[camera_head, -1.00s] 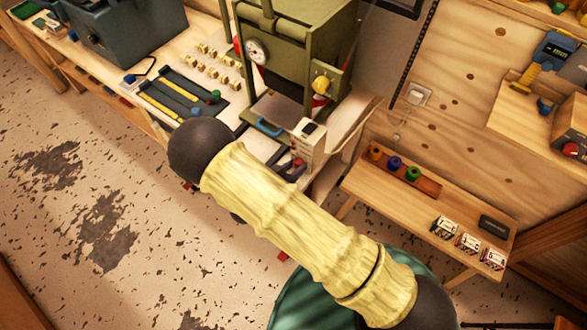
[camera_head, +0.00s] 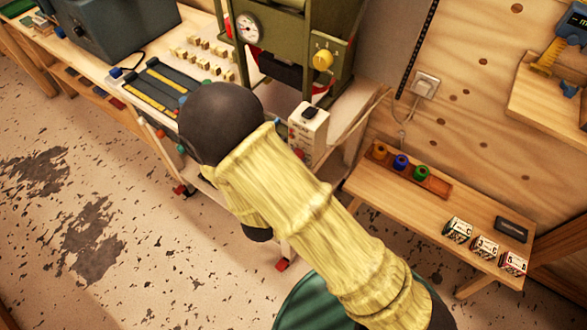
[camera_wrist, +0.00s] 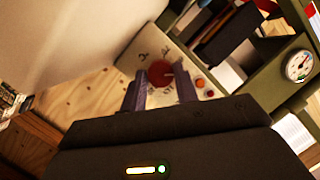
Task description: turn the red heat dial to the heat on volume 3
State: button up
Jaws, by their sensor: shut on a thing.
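The red heat dial (camera_wrist: 161,72) is in the wrist view, on a pale panel (camera_wrist: 146,52) with dark markings around it. A light pointer mark shows towards its right side; the markings are too small to read. My gripper (camera_wrist: 160,77) has its two fingers on either side of the dial, shut on it. The pale control box (camera_head: 307,135) stands partly behind my arm there.
The green press frame has a round gauge (camera_head: 247,28) and a yellow knob (camera_head: 323,60). An orange button (camera_wrist: 200,83) sits beside the dial. A side bench (camera_head: 375,185) holds several colored rolls and boxes. Open floor lies to the left.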

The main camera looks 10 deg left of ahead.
jog(key=m+b, duration=0.1)
jog(key=b, duration=0.1)
jog(key=m+t+b, duration=0.1)
jog(key=b, duration=0.2)
jog(key=shift+d+f+m+y+b, duration=0.1)
jog(key=shift+f+m+y+b, duration=0.2)
jog(key=shift+f+y, duration=0.1)
jog(key=shift+r+m+b, duration=0.2)
jog(key=shift+m+b, duration=0.2)
jog(key=shift+b, duration=0.3)
jog(key=shift+r, duration=0.1)
jog(key=o, duration=1)
jog(key=shift+c, duration=0.2)
jog(key=s+a+r, duration=0.1)
jog(key=s+r, duration=0.1)
jog(key=s, duration=1.5)
jog(key=shift+s+a+p, duration=0.15)
jog(key=shift+p, duration=0.25)
